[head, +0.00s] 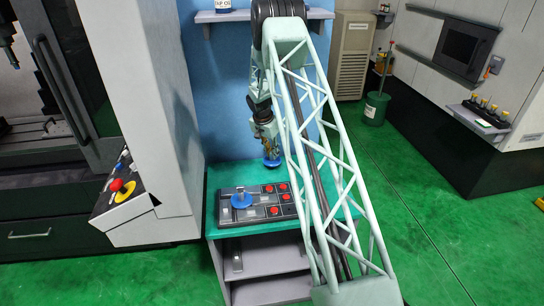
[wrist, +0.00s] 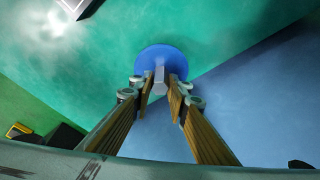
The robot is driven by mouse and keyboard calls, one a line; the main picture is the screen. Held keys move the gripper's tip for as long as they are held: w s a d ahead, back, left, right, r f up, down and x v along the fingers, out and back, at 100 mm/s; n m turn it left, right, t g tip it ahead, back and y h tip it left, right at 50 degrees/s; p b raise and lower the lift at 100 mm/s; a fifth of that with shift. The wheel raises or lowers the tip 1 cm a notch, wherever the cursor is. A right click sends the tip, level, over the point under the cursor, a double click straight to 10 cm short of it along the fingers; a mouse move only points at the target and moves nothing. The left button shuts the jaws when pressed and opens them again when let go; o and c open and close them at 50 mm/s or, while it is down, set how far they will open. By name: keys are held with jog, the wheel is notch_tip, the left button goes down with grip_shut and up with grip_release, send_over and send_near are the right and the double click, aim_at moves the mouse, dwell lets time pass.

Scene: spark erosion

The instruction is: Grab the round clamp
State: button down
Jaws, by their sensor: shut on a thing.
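The round clamp (wrist: 160,60) is a blue disc with a grey upright post. In the wrist view the post stands between the two fingers of my gripper (wrist: 160,90), which is shut on it. In the head view the blue disc (head: 272,162) shows just below my gripper (head: 268,140), over the back of the green-topped bench (head: 240,172). Whether the disc touches the bench top is hard to tell. My arm's lattice link hides the bench's right part.
A dark panel (head: 262,213) with red buttons and another blue round piece with a grey post (head: 241,200) lies at the bench's front. A blue wall (head: 225,110) rises behind. A grey machine (head: 150,110) stands close on the left. A shelf (head: 240,15) hangs above.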

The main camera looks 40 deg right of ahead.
jog(key=shift+r, duration=1.2)
jog(key=s+a+b, duration=0.2)
jog(key=s+a, duration=0.2)
jog(key=s, duration=0.3)
jog(key=s+a+r+b, duration=0.1)
jog(key=s+a+b, duration=0.1)
jog(key=s+a, duration=0.2)
jog(key=s, duration=0.2)
jog(key=shift+s+a+r, duration=0.2)
jog(key=shift+s+r, duration=0.05)
jog(key=shift+s, duration=0.1)
